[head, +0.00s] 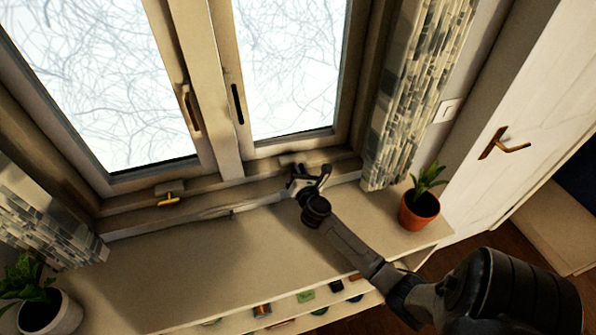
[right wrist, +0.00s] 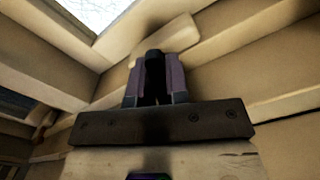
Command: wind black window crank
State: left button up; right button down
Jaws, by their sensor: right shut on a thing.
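My right gripper (head: 311,172) is at the bottom rail of the right window sash, just above the sill. In the right wrist view its two fingers (right wrist: 155,82) are shut on the black window crank (right wrist: 153,56), whose dark top shows between them. The crank's pale mount (head: 291,159) sits on the frame behind the gripper. In the head view the gripper hides most of the crank, so its angle cannot be told. My left gripper is not in view.
A brass-coloured crank (head: 168,200) sits under the left sash. A potted plant (head: 419,208) stands on the sill right of my arm, below a patterned curtain (head: 412,90). Another plant (head: 40,308) stands at the lower left. The middle of the sill (head: 240,240) is clear.

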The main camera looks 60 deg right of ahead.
jog(key=m, duration=0.3)
jog(key=shift+m, duration=0.3)
jog(key=m+p, duration=0.1)
jog(key=m, duration=0.2)
jog(key=shift+m, duration=0.3)
jog(key=m+p, duration=0.1)
jog(key=m, duration=0.2)
jog(key=shift+m, duration=0.4)
jog(key=shift+s+f+m, duration=0.1)
jog(key=shift+f+m, duration=0.05)
jog(key=shift+m, duration=0.65)
jog(key=c, duration=1.1)
grip_release()
